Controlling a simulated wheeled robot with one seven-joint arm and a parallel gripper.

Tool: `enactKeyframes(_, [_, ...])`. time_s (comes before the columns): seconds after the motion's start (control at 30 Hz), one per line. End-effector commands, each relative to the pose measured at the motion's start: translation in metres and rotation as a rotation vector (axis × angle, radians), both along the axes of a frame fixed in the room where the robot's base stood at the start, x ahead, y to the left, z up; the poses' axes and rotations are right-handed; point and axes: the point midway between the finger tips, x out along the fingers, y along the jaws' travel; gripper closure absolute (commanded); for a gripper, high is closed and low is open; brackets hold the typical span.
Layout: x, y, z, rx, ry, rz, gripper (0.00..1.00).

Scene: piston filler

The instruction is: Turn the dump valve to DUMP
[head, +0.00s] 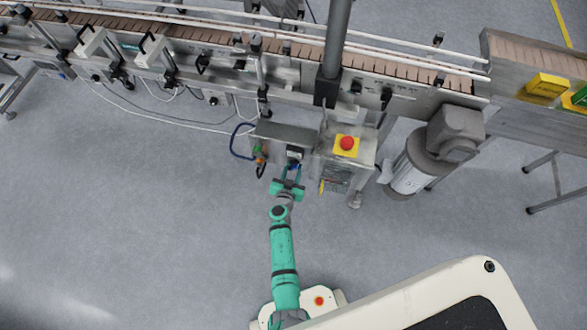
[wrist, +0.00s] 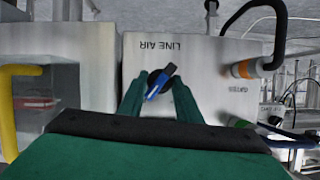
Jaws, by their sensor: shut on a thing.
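In the wrist view, a small lever handle, black with a blue face (wrist: 157,88), stands on a light grey panel (wrist: 200,75), below printing that reads LINE AIR upside down. The handle is tilted, slanting from lower left to upper right. My gripper (wrist: 162,92) has a green finger on each side of it and is shut on it. No DUMP mark is legible, and the handle's base is partly hidden. In the head view, my green gripper (head: 290,178) reaches the front of a grey box (head: 284,132) under the conveyor; the handle is too small to make out there.
A box with a red emergency button (head: 347,143) on yellow stands just right of my gripper. A yellow bar (wrist: 8,105) is at the wrist view's left. An orange-collared hose fitting (wrist: 245,68) is at its right, near the word GATES. The floor (head: 150,220) left of my arm is clear.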

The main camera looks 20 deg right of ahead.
Motion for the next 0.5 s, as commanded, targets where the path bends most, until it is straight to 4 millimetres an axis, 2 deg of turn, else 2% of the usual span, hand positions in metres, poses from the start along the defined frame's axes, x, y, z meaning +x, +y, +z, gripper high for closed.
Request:
enactKeyframes(0.27, [-0.0004, -0.0024, 0.0009, -0.045, 0.026, -0.006, 0.91])
enactKeyframes(0.5, [0.0006, -0.0018, 0.0011, -0.170, 0.110, -0.006, 0.91])
